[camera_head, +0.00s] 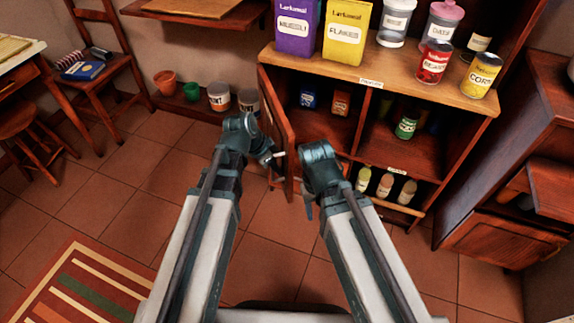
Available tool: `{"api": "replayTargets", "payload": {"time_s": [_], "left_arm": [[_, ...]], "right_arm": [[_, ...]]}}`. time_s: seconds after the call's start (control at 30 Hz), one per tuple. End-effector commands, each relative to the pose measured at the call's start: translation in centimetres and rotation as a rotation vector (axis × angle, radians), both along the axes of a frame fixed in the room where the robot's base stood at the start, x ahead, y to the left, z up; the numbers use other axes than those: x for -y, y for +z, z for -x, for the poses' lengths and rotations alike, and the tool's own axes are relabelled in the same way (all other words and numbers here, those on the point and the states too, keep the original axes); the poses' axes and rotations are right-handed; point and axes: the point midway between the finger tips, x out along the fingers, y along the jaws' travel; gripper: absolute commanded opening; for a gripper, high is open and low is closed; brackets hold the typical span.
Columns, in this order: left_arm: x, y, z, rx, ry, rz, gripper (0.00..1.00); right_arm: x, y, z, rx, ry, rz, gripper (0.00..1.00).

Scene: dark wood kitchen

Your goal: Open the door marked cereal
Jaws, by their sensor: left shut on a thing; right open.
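The wooden door (276,108) at the left of the cabinet stands swung outward and is seen nearly edge-on. I cannot read any cereal mark on it. The compartment behind it is open to view, with a blue pack (308,99) and an orange-brown pack (341,103) inside. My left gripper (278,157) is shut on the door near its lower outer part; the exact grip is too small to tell. My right gripper (309,203) is open, in front of the cabinet's lower left; its fingers are mostly hidden behind its own wrist.
Boxes, jars and cans stand on the cabinet top (388,72). The right compartment holds a green can (407,127), with several bottles on the low shelf. Open tiled floor lies left, with a striped rug (85,285).

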Motion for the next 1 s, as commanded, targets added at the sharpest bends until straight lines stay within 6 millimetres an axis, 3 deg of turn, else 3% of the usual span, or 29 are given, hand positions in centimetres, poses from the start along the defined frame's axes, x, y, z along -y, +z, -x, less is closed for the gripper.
{"api": "replayTargets", "payload": {"time_s": [0.37, 0.6, 0.8, 1.0], "left_arm": [[-10.8, 0.0, -0.3, -0.003, -0.344, 0.002, 0.00], [-16.7, 0.0, -1.5, -0.004, -0.337, 0.000, 0.00], [-20.2, -0.1, -2.7, -0.006, -0.339, -0.002, 0.00], [-22.1, -0.1, -3.6, -0.007, -0.339, -0.004, 0.00]], "right_arm": [[0.0, 0.0, 0.0, 0.000, 0.000, 0.000, 0.50], [0.0, 0.0, 0.0, 0.000, 0.000, 0.000, 0.50], [0.0, 0.0, 0.0, 0.000, 0.000, 0.000, 0.50], [0.0, 0.0, 0.0, 0.000, 0.000, 0.000, 0.50]]}}
